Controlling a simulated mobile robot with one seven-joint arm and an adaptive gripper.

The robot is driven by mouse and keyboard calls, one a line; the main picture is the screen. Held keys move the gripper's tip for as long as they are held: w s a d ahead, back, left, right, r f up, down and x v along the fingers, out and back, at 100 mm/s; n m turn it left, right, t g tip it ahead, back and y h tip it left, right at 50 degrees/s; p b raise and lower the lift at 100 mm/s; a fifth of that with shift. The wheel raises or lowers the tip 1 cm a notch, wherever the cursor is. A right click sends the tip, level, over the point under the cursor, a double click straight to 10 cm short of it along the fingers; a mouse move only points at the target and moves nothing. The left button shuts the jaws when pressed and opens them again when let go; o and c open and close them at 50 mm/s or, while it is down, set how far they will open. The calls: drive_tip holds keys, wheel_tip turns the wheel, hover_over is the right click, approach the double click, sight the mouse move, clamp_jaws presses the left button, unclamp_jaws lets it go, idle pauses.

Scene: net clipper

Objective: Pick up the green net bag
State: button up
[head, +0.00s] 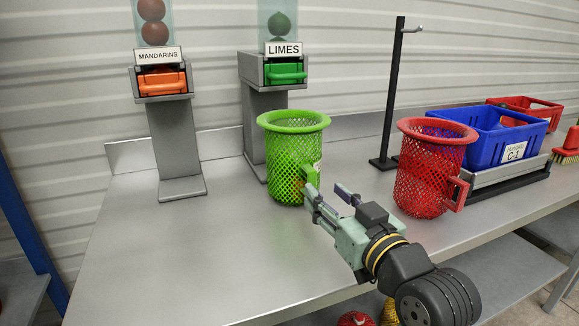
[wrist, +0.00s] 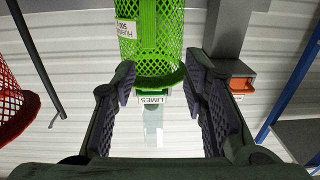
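The green net bag (head: 284,168), a mesh basket shape with a wide rim and a side handle, stands upright on the grey table. It also shows in the wrist view (wrist: 160,40), upside down and ahead between the fingers, with a white label on its side. My gripper (head: 328,190) is open and empty, just right of the bag at about handle height. One finger is close to the handle; I cannot tell whether it touches. The fingers also show wide apart in the wrist view (wrist: 163,78).
A red net bag (head: 422,178) stands to the right, near a black post (head: 393,95). Blue crate (head: 490,135) sits on a scale behind it. The limes dispenser (head: 262,105) is behind the green bag, the mandarins dispenser (head: 170,135) to its left. The table's front left is clear.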

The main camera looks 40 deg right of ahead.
sight(313, 172)
drive_tip(key=shift+h, duration=0.3)
drive_tip(key=w, duration=0.1)
drive_tip(key=w+d+p, duration=0.1)
drive_tip(key=w, duration=0.1)
drive_tip(key=w+d, duration=0.1)
drive_tip(key=shift+w+f, duration=0.15)
drive_tip(key=p+x, duration=0.2)
drive_tip(key=x, duration=0.2)
drive_tip(key=shift+w+d+r, duration=0.15)
drive_tip(key=shift+d+r, duration=0.05)
drive_tip(key=shift+w+d+f, duration=0.1)
drive_tip(key=shift+w, duration=0.35)
drive_tip(key=shift+c, duration=0.6)
clamp_jaws()
